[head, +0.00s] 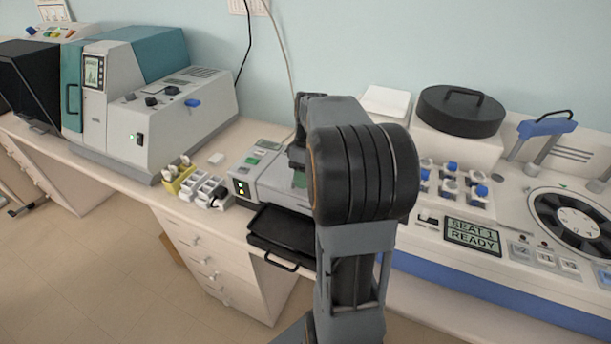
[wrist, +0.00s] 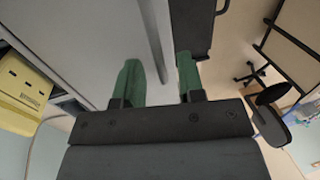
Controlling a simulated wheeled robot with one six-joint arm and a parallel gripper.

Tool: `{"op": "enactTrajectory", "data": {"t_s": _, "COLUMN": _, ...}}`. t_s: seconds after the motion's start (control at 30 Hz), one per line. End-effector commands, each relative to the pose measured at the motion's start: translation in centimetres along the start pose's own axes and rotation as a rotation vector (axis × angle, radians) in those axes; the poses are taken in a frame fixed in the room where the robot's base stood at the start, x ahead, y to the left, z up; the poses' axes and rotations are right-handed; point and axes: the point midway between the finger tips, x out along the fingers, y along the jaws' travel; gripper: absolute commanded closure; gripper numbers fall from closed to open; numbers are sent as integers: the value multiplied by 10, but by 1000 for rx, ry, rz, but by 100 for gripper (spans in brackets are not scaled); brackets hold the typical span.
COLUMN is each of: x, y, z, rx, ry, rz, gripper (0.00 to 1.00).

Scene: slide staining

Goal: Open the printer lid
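The small grey machine (head: 262,180) with a green display and green lights, which I take to be the printer, stands mid-bench in the head view. My arm hides its right part, and a lid is not clearly visible there. In the wrist view, my gripper (wrist: 160,77) has two green fingertips held apart. A pale grey surface (wrist: 90,35) with a raised edge (wrist: 153,40) lies beyond and between the fingers. I cannot tell whether the fingers touch it or whether it is the lid.
A black tray (head: 268,242) sticks out in front of the small machine. A yellow rack (head: 179,179) and white racks (head: 207,191) stand left of it. A large teal and grey machine (head: 150,95) is farther left. A staining unit (head: 473,237) with blue-capped bottles is right.

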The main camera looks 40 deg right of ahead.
Motion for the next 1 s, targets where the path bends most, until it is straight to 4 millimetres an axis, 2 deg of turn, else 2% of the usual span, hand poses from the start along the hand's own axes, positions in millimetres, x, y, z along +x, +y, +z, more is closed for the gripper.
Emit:
{"op": "enactTrajectory", "data": {"t_s": 0.27, "x": 1, "y": 0, "z": 0, "rx": 0, "ry": 0, "rz": 0, "gripper": 64}}
{"op": "enactTrajectory", "data": {"t_s": 0.67, "x": 1, "y": 0, "z": 0, "rx": 0, "ry": 0, "rz": 0, "gripper": 100}}
{"op": "enactTrajectory", "data": {"t_s": 1.0, "x": 1, "y": 0, "z": 0, "rx": 0, "ry": 0, "rz": 0, "gripper": 100}}
